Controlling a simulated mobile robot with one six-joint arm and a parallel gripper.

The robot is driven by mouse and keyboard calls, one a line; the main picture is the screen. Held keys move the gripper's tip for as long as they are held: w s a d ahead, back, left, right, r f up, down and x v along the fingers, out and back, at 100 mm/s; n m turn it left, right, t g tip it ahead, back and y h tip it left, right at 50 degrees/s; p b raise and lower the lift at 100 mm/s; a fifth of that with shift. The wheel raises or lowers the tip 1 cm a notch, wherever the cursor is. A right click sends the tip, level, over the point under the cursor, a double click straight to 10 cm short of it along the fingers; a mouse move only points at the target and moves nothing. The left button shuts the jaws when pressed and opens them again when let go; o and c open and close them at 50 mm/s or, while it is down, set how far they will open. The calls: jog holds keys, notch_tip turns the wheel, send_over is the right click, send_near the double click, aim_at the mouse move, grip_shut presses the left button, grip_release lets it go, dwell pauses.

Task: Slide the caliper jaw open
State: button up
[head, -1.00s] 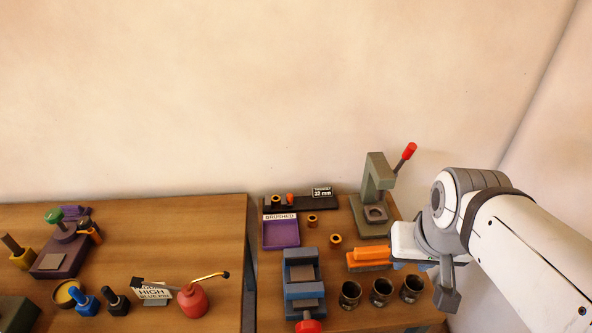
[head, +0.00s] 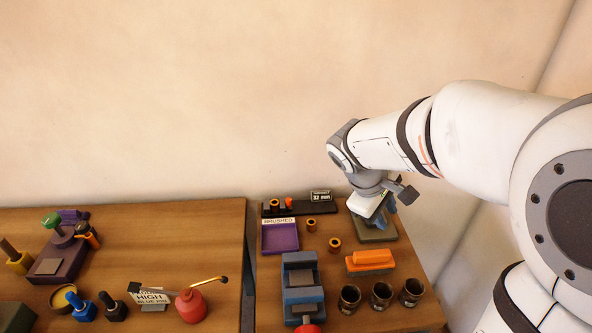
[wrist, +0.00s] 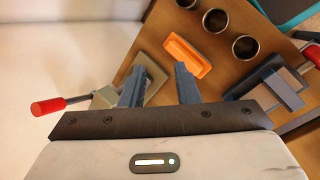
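What looks like the caliper is a long dark bar (head: 304,209) at the back of the right table, with a small orange-red piece (head: 288,202) and a copper ring (head: 275,204) at its left part. A black sign reading 32 mm (head: 320,196) stands at its right end. My gripper (head: 386,212) is to the right of the bar, over the grey press, and touches nothing I can make out. In the wrist view its two blue-grey fingers (wrist: 160,86) are apart with nothing between them. The bar is not recognisable in the wrist view.
The grey press (head: 378,232), its red handle (wrist: 47,106) showing in the wrist view, is partly hidden by my arm. An orange brush-like block (head: 370,261), several dark cups (head: 381,295), a blue vise (head: 302,284), a purple tray (head: 281,238) and two copper rings (head: 312,224) are nearby.

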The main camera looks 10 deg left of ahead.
jog(key=w+a+f+n+t+h, duration=0.1)
jog(key=w+a+f+n+h, duration=0.1)
jog(key=w+a+f+n, duration=0.4)
jog(key=n+t, duration=0.8)
jog(key=n, duration=0.5)
send_near(287, 200)
jog(key=shift+x, duration=0.8)
jog(key=p+x, duration=0.1)
jog(key=x, duration=0.6)
jog(key=shift+w+d+f, duration=0.15)
jog(key=shift+w+d, duration=0.1)
grip_shut()
